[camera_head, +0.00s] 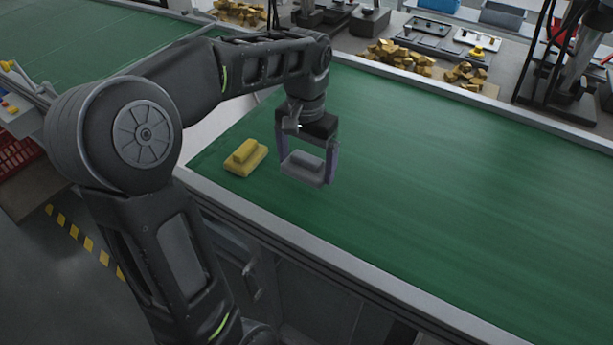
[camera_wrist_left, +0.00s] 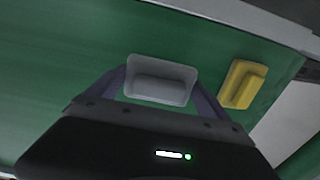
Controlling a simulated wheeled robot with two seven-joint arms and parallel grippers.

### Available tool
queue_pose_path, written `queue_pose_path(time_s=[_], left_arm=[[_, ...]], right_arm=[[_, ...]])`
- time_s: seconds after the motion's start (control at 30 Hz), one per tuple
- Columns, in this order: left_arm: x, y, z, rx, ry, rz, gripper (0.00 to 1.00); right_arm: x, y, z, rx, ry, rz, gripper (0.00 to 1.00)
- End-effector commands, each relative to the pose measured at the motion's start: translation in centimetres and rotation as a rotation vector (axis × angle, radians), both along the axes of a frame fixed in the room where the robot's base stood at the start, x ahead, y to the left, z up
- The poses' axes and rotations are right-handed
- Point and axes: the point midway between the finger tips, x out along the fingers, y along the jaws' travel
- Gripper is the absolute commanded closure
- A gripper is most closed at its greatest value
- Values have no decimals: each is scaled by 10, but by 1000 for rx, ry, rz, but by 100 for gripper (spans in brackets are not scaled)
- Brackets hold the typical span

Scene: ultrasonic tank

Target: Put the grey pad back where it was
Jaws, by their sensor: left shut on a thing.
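The grey pad (camera_head: 303,167) is between the two fingers of my left gripper (camera_head: 306,176) in the head view, over the green surface. The gripper is shut on it. In the left wrist view the grey pad (camera_wrist_left: 160,82) sits between the fingertips of the left gripper (camera_wrist_left: 161,85). Whether the pad touches the green surface or hangs a little above it, I cannot tell. A yellow pad (camera_head: 245,157) with a raised block on top lies to the left of the grey pad, apart from it. The yellow pad (camera_wrist_left: 243,84) is to the right in the wrist view. My right gripper is not in view.
The green belt surface (camera_head: 440,190) is wide and clear to the right of the pads. A grey metal rail (camera_head: 330,262) runs along its near edge. Beyond the far rail are gold-coloured pieces (camera_head: 397,56) and dark equipment stands.

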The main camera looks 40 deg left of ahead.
Motion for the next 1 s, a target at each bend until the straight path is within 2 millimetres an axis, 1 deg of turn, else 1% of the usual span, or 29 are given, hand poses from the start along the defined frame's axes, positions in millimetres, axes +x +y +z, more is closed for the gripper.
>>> queue_pose_path(time_s=[0.07,0.37,0.47,0.6,0.67,1.0], left_arm=[[0,0,-4,0,0,0,54],[0,0,-7,0,0,0,54],[-1,0,-17,0,2,-1,54],[0,0,-36,0,2,-1,54],[0,0,-41,0,1,0,54],[0,0,-45,0,-1,-1,54]], right_arm=[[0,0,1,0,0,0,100],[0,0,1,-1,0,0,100],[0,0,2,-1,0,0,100],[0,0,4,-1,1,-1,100],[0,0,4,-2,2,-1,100],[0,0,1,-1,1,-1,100]])
